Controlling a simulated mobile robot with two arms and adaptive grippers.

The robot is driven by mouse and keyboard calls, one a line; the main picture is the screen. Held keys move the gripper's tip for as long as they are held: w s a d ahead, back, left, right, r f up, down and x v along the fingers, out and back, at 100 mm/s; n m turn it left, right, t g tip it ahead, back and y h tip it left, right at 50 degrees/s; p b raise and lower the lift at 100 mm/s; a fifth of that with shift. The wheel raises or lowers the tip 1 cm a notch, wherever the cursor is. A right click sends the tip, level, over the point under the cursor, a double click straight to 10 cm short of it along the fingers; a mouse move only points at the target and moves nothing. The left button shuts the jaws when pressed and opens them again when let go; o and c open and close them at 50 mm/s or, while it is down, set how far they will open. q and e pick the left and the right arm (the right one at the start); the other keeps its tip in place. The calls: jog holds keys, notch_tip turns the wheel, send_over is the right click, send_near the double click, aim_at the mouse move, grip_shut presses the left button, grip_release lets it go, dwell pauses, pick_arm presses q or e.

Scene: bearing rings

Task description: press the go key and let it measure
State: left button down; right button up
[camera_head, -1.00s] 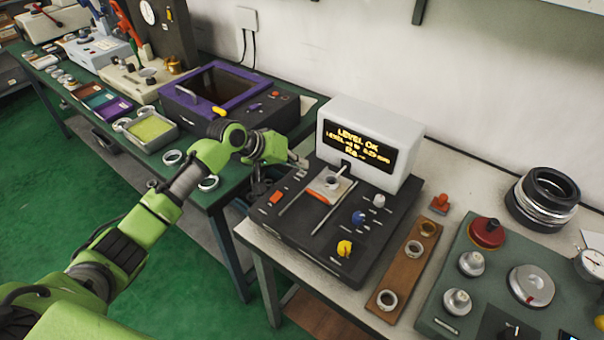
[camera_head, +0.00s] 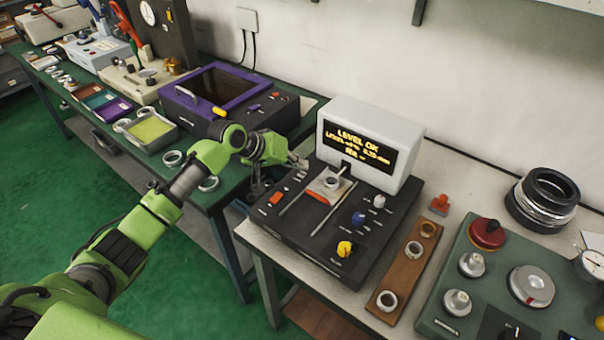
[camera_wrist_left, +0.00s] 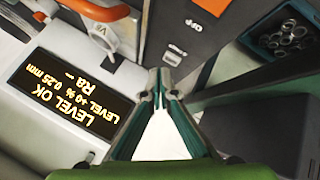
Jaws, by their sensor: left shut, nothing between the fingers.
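The measuring instrument has a black base (camera_head: 300,240) and a white display head whose dark screen (camera_head: 355,146) reads "LEVEL OK", a level line and "Ra --". An orange-red key (camera_head: 277,198) sits at the base's left edge. My left gripper (camera_head: 299,162) is shut and empty, beside the back left part of the base. Its fingertips (camera_wrist_left: 160,84) are apart from the key in the left wrist view. A ring (camera_head: 332,183) lies on the instrument's small stage.
A wooden strip (camera_head: 402,268) with rings lies right of the instrument, beside a grey-green unit (camera_head: 500,275). A purple-rimmed machine (camera_head: 222,90) stands on the green bench at left. Blue (camera_head: 359,217) and yellow (camera_head: 345,248) knobs stand on the base.

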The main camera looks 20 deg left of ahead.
aim_at(300, 174)
pick_arm(q)
jog(key=shift+f, duration=0.15)
jog(key=shift+f, duration=0.25)
jog(key=shift+f, duration=0.4)
dwell(0.8)
jog(key=shift+r+p, duration=0.8)
jog(key=shift+p, duration=0.2)
notch_tip(300, 174, up, 5)
jog(key=p, duration=0.5)
